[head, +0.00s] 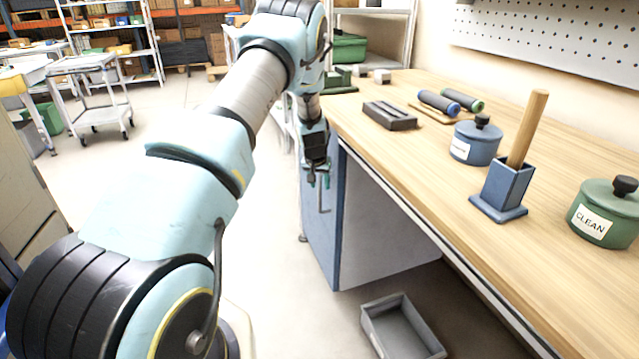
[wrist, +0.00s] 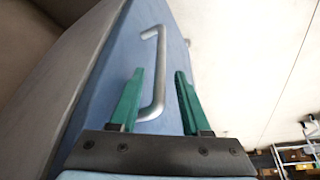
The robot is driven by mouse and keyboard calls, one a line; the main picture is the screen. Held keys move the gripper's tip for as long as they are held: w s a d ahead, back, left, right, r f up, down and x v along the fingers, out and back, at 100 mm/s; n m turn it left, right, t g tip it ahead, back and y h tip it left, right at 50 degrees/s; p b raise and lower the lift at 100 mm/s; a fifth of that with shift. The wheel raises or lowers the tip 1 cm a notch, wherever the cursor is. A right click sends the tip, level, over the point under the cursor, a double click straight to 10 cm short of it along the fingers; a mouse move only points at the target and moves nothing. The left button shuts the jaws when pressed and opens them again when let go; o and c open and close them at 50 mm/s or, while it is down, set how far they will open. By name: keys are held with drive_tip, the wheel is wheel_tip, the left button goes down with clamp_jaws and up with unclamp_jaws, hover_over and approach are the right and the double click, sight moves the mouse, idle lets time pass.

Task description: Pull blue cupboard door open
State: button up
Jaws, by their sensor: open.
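The blue cupboard door (head: 321,240) is below the left end of the workbench and looks shut against its grey cabinet. Its silver bar handle (head: 324,198) stands out from the blue face. My gripper (head: 318,180) hangs in front of the door near the handle's upper part. In the wrist view the two green fingers of my gripper (wrist: 159,72) are apart, with the handle (wrist: 160,65) seen between them against the blue door (wrist: 95,95). Clear gaps show on both sides of the bar. I cannot tell how deep the bar lies between the fingers.
The wooden workbench (head: 420,160) overhangs the cupboard and carries a blue holder (head: 505,185), a blue pot (head: 475,143) and a green pot (head: 604,215). A grey bin (head: 400,325) stands on the floor below. The floor left of the door is free; a trolley (head: 90,90) stands farther back.

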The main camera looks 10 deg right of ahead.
drive_tip(key=shift+f, duration=0.2)
clamp_jaws()
idle(0.3)
idle(1.1)
